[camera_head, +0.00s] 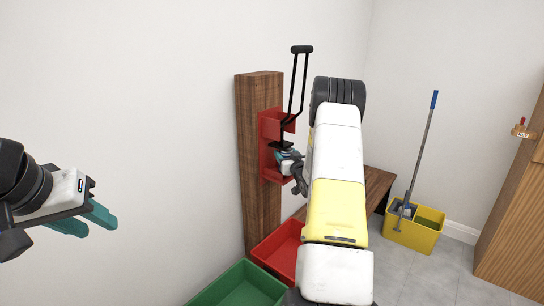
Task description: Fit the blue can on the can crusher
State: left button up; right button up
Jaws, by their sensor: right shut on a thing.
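The can crusher (266,135) is a red wall bracket on a wooden post, with its black lever handle (302,49) raised. My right gripper (281,156) is at the crusher's open middle, its teal fingers partly seen between the upper and lower red parts. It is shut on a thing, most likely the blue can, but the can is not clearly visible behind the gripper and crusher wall. Whether it touches the crusher's seat cannot be told. My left gripper (93,226) is open and empty at the left, far from the crusher, with its two teal fingers apart.
The wooden post (258,205) stands against the white wall. A red bin (279,252) and a green bin (240,285) sit below. A wooden bench (378,187) is behind my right arm. A yellow mop bucket (415,232) and a wooden cabinet (515,220) stand at the right.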

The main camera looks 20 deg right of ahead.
jog(key=shift+w+a, duration=0.35)
jog(key=shift+w, duration=0.25)
jog(key=shift+w+a, duration=0.35)
jog(key=shift+w, duration=0.2)
jog(key=shift+f, duration=0.2)
jog(key=o, duration=1.5)
jog(key=shift+w+a, duration=0.1)
jog(key=shift+a, duration=0.15)
